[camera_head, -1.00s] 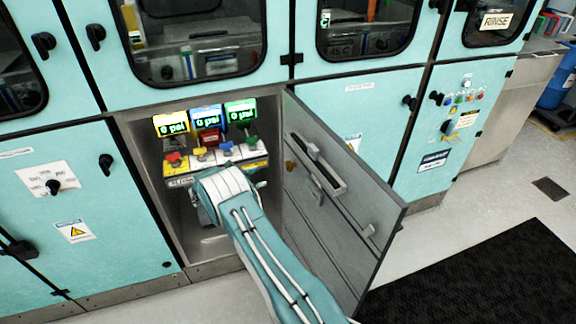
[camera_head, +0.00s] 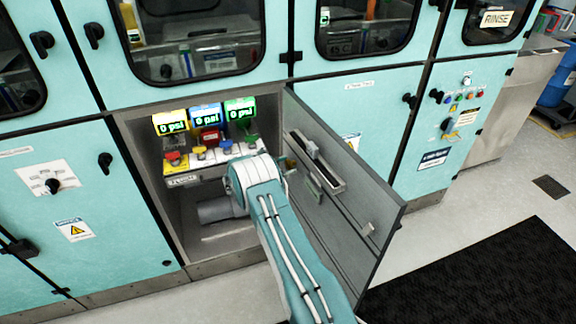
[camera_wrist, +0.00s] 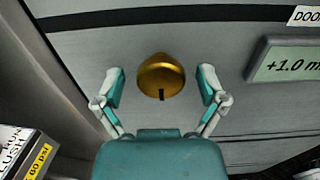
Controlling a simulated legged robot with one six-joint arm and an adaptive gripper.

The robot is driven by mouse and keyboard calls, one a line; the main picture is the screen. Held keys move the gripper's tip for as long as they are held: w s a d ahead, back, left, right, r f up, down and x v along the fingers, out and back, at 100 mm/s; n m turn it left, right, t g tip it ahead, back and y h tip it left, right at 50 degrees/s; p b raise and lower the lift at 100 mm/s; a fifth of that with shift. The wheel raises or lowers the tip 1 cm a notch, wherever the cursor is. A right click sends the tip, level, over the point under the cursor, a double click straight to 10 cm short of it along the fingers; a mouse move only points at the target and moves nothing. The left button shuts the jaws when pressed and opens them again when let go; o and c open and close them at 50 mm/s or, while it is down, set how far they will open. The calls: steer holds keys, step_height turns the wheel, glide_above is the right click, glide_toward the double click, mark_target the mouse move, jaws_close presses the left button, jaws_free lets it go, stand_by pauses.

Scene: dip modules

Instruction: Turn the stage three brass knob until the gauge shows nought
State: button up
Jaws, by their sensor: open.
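The brass knob (camera_wrist: 160,72) is on a grey panel in the wrist view, with a dark notch at its lower edge. My gripper (camera_wrist: 161,88) is open, with one finger on each side of the knob and a visible gap on both sides. The gauge (camera_wrist: 290,64), right of the knob, reads "+1.0 m"; the rest is cut off by the picture edge. In the head view, my arm reaches to the open cabinet door and hides most of the gripper; contact with the knob cannot be told there.
The open grey door (camera_head: 350,225) stands right of my arm. Left of it, the cabinet holds yellow, blue and green displays (camera_head: 205,117), each reading 0 psi, above several coloured valves. A white-and-yellow labelled block (camera_wrist: 22,150) is at the wrist view's lower left.

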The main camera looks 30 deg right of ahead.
steer(key=c, duration=1.2)
steer(key=shift+o, duration=0.2)
steer(key=shift+m, duration=0.3)
steer(key=m, duration=0.3)
steer(key=shift+m, duration=0.3)
steer(key=m, duration=0.3)
steer(key=shift+m, duration=0.3)
steer(key=m, duration=0.4)
steer(key=shift+m, duration=1.8)
steer(key=shift+f+m, duration=0.1)
steer(key=shift+m, duration=0.2)
